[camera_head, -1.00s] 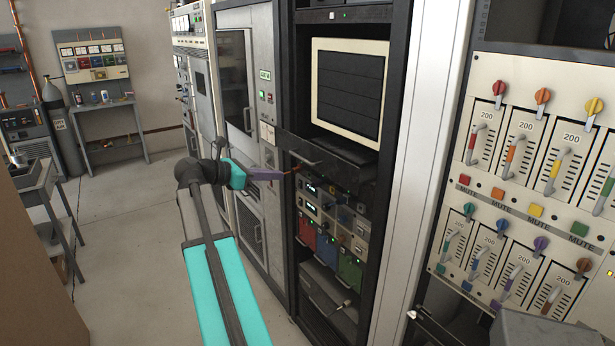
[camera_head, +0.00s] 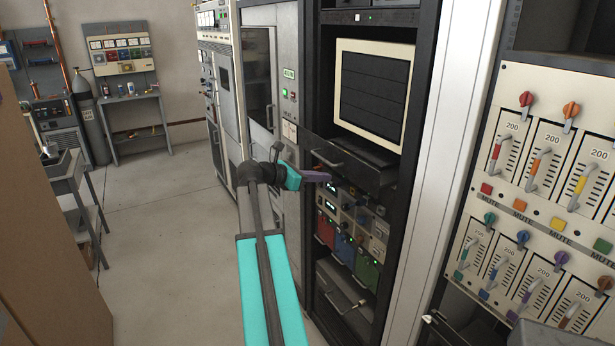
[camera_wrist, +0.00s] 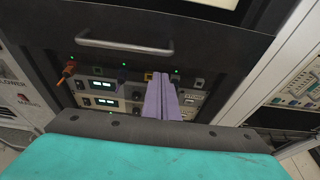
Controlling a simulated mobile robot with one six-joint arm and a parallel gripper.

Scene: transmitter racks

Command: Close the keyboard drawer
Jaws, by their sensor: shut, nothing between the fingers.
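The keyboard drawer (camera_head: 356,172) is a black drawer in the rack below the cream-framed monitor. It stands out past the rack's front, and a dark surface shows behind its front panel. Its grey bar handle (camera_head: 327,161) also shows across the top of the wrist view (camera_wrist: 125,46). My gripper (camera_head: 325,177) has purple fingers, shut and empty. In the head view its tips appear just below the handle. In the wrist view the fingers (camera_wrist: 162,100) point toward the area under the drawer front; I cannot tell whether they touch anything.
Below the drawer are lit instrument panels (camera_wrist: 100,92) and red, blue and green modules (camera_head: 345,248). The monitor (camera_head: 374,95) sits above. A fader panel (camera_head: 540,170) stands at right. A grey cart (camera_head: 75,190) stands at left; the floor (camera_head: 170,240) between is clear.

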